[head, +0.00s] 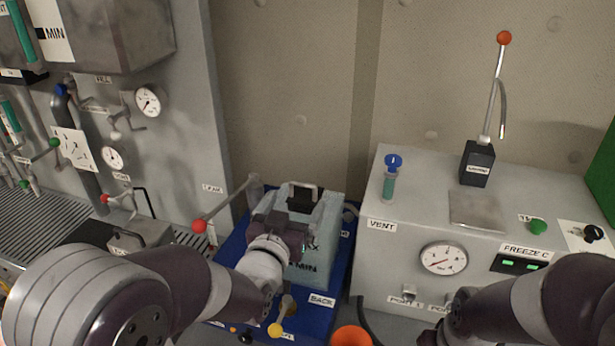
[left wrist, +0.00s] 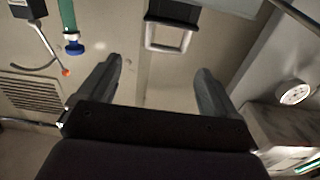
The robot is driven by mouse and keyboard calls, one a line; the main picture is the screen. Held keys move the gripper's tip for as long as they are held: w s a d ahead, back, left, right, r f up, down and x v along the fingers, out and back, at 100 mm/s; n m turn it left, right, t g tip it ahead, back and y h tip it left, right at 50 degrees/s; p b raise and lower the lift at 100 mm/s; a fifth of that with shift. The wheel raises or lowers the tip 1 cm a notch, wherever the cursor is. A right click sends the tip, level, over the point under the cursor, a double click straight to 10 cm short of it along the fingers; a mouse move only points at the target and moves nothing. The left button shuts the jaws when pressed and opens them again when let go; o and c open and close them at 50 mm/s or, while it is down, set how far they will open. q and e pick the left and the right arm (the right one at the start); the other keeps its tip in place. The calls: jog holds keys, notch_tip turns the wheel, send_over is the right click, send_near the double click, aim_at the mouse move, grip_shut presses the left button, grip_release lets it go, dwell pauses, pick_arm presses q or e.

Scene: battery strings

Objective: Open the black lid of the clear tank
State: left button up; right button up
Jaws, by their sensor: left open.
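The clear tank (head: 320,238), a pale box marked MIN, stands on a blue base in the middle of the head view. Its black lid (head: 301,203) is on top, with a grey loop handle at the far side. The lid looks closed, though my gripper partly hides it. In the left wrist view the handle (left wrist: 168,48) hangs from the dark lid edge (left wrist: 175,11). My left gripper (head: 303,199) is open over the tank top. Its fingers also show in the left wrist view (left wrist: 157,70), apart and empty, with the handle beyond them. My right gripper is not seen, only my right arm.
A red-knobbed lever (head: 225,204) rises left of the tank, and a yellow-knobbed one (head: 280,318) stands in front. A grey cabinet (head: 390,250) with a gauge stands close on the right. An orange cup (head: 351,336) is at the bottom edge. Piping and gauges line the left wall.

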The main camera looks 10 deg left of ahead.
aim_at(301, 185)
pick_arm(q)
jog(key=w, duration=0.2)
jog(key=w+p, duration=0.1)
jog(key=w, duration=0.2)
jog(key=w+p, duration=0.1)
jog(key=w, duration=0.2)
jog(key=shift+w+d+f, duration=0.1)
jog(key=shift+w+d, duration=0.05)
jog(key=shift+d, duration=0.2)
jog(key=shift+w+d+p, duration=0.35)
jog(key=shift+w+p, duration=0.05)
jog(key=shift+w, duration=0.3)
jog(key=shift+a+f, duration=0.1)
